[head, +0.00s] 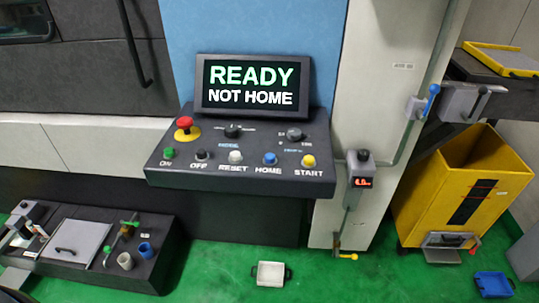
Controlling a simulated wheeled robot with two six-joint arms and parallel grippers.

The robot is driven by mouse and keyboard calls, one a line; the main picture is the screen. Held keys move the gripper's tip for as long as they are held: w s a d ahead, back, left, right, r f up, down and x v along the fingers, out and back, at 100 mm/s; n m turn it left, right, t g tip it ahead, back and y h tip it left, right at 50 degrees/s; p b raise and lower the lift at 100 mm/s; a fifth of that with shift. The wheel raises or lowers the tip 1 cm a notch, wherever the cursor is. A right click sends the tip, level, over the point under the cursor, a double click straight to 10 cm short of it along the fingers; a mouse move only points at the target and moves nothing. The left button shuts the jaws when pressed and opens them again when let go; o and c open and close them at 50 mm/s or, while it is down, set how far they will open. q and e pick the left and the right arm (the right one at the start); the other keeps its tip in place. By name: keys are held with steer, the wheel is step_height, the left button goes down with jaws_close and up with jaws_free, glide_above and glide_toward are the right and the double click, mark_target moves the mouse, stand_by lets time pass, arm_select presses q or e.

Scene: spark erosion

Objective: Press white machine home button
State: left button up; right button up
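The machine's control panel (215,176) is a dark sloped console in front of a blue panel. The button above the label HOME (270,159) is blue, between the RESET and START buttons. The white button (235,157) sits above the label RESET. The screen (252,86) on top of the console reads READY in green and NOT HOME in white. No gripper shows in the head view, and nothing covers the buttons.
The console also carries a red emergency stop (184,123), a green ON button (168,153), a black OFF button (201,155), a yellow START button (308,161) and two dark knobs. A low tool bench (150,270) is at left; a yellow bin (470,165) is at right.

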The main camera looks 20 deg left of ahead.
arm_select(q)
jaws_close()
steer(key=shift+a, duration=0.1)
stand_by(1.2)
